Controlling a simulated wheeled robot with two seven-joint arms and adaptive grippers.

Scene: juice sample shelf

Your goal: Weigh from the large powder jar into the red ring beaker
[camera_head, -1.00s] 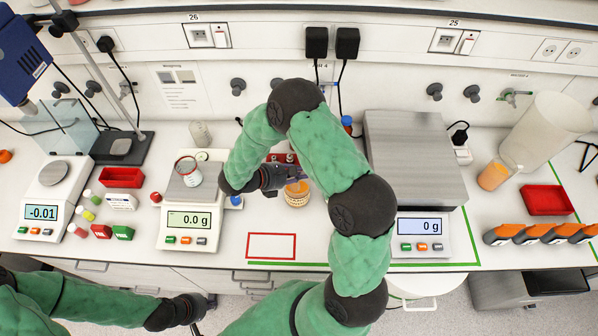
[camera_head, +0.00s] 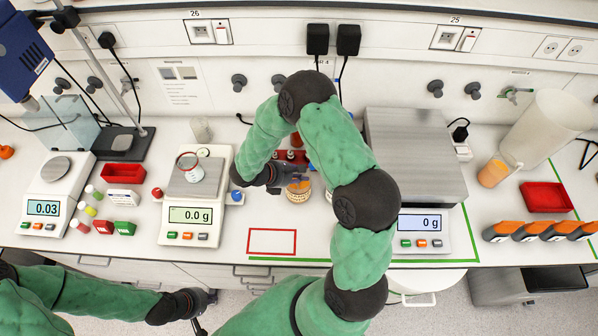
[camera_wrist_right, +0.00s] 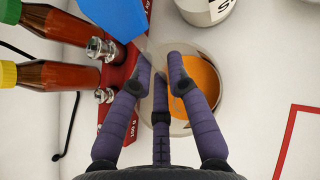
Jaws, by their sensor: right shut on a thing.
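The large powder jar (camera_head: 298,196), pale with orange powder, stands open right of the middle balance. In the right wrist view its rim and powder (camera_wrist_right: 206,78) lie under my fingers. My right gripper (camera_wrist_right: 162,62) is shut above the jar on a thin pale tool (camera_wrist_right: 146,46), mostly hidden by the fingers. A blue piece (camera_wrist_right: 110,18) beside it may be its handle; I cannot tell. The red ring beaker (camera_head: 188,172) stands upright on the middle balance (camera_head: 188,214), which reads 0.0 g. My left gripper (camera_head: 203,318) is at the bottom edge, apart from everything; its fingers are unclear.
A red weight rack (camera_wrist_right: 122,105) and red-filled bottles (camera_wrist_right: 45,75) stand close behind the jar. A white labelled container (camera_wrist_right: 205,8) is beside it. A red-outlined rectangle (camera_head: 272,242) on the bench is empty. Another balance (camera_head: 422,240) stands to the right.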

